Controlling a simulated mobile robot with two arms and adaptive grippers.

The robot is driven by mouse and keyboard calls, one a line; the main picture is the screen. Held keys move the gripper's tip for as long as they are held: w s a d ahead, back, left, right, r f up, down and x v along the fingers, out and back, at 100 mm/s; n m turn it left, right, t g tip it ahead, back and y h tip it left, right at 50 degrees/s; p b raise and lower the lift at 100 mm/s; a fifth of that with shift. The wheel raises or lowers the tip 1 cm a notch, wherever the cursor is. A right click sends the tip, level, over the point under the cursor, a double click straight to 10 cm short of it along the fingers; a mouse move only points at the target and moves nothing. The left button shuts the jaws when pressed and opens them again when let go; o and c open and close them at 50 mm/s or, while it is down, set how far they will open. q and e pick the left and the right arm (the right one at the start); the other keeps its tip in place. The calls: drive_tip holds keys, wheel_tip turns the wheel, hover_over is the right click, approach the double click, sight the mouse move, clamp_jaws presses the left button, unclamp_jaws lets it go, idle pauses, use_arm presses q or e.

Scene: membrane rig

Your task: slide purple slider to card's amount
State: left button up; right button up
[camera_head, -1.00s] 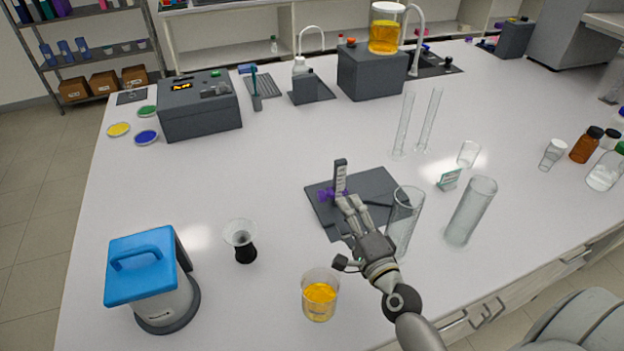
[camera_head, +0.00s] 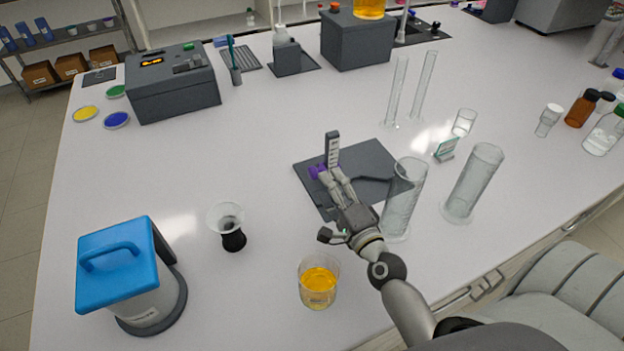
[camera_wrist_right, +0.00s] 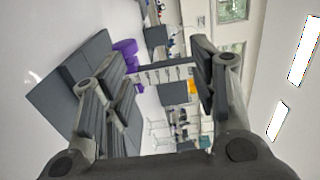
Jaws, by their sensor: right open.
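The purple slider (camera_head: 316,172) sits low on an upright grey post with a white scale (camera_head: 332,150), which stands on a dark grey base plate (camera_head: 312,204). My right gripper (camera_head: 338,180) is at the post, its fingers close beside the slider. In the right wrist view the open fingers (camera_wrist_right: 165,90) lie either side of the scale, and the purple slider (camera_wrist_right: 126,48) shows beside the left finger. Contact cannot be told. A small green-edged card (camera_head: 445,149) stands right of the plate; its writing is too small to read. My left gripper is not in view.
Two wide glass cylinders (camera_head: 404,200) (camera_head: 473,183) stand right of my right arm. A beaker of orange liquid (camera_head: 318,283) stands in front, near the forearm. A dark-based glass funnel (camera_head: 229,228) and a blue-topped device (camera_head: 125,265) are at left. The table between them and the plate is clear.

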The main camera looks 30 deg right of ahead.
drive_tip(key=b, duration=0.4)
approach(315, 178)
drive_tip(key=shift+w+d+r, duration=0.1)
drive_tip(key=shift+w+r, duration=0.25)
drive_tip(key=shift+w, duration=0.15)
drive_tip(key=shift+f, duration=0.4)
drive_tip(key=shift+w+r, duration=0.1)
drive_tip(key=shift+w, duration=0.3)
drive_tip(key=w, duration=0.3)
drive_tip(key=w+p, duration=0.1)
drive_tip(key=w, duration=0.6)
drive_tip(key=shift+d+p, duration=0.3)
drive_tip(key=shift+p, duration=0.05)
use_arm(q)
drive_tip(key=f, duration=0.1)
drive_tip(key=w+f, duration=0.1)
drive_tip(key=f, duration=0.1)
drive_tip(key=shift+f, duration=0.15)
use_arm(e)
drive_tip(key=shift+c, duration=0.4)
